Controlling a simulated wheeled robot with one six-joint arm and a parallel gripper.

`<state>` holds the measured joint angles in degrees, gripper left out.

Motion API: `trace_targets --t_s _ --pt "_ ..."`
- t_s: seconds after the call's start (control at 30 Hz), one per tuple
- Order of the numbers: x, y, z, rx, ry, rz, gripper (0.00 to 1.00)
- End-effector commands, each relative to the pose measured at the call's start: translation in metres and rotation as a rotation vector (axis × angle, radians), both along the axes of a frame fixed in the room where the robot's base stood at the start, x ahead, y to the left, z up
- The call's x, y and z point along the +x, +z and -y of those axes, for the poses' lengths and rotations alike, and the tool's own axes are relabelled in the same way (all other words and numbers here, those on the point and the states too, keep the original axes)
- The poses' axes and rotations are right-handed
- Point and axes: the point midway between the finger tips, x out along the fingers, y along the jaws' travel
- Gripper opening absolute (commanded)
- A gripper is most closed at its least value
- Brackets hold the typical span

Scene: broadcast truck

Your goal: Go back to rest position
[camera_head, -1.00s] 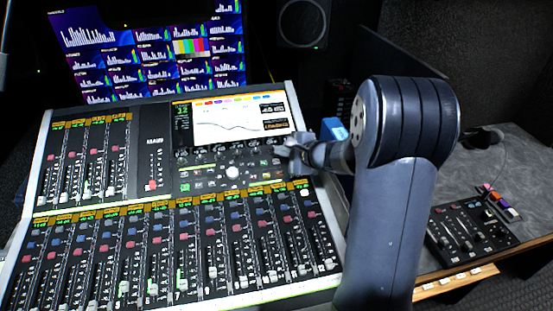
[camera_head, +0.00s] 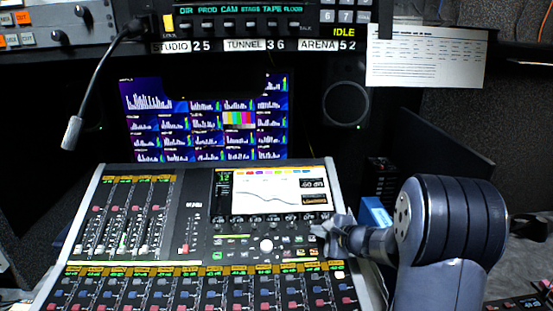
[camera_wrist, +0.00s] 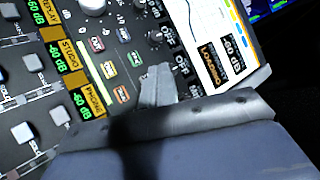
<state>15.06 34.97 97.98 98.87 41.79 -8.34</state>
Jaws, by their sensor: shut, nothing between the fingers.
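My gripper (camera_head: 330,236) is at the right edge of the audio mixing console (camera_head: 178,262), close over its upper right control section. It is shut and empty. My grey arm (camera_head: 440,245) reaches in from the lower right. In the wrist view my gripper (camera_wrist: 157,88) shows over the console's knobs and small lit buttons (camera_wrist: 122,93), beside its screen (camera_wrist: 208,50). I cannot tell whether the fingertips touch the panel.
A gooseneck microphone (camera_head: 73,132) hangs at the left. A monitor wall (camera_head: 165,122), a speaker (camera_head: 346,103) and an intercom panel (camera_head: 240,28) stand behind. A blue box (camera_head: 375,212) is beside my arm. A small control panel (camera_head: 520,303) lies at the lower right.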

Motion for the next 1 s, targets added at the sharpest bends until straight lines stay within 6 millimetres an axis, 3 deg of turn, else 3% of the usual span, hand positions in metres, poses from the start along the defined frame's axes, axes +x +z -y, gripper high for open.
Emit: trace_targets --t_s 0.03,0.4,0.7,1.0 --pt "-0.001 0.008 0.0 0.002 0.0 -0.001 0.0" --pt "-0.003 0.014 0.0 0.001 0.0 -0.002 0.0" --pt "-0.02 0.052 0.0 0.0 0.0 0.002 0.0" --pt "-0.023 0.057 0.0 0.0 0.0 0.001 0.0"
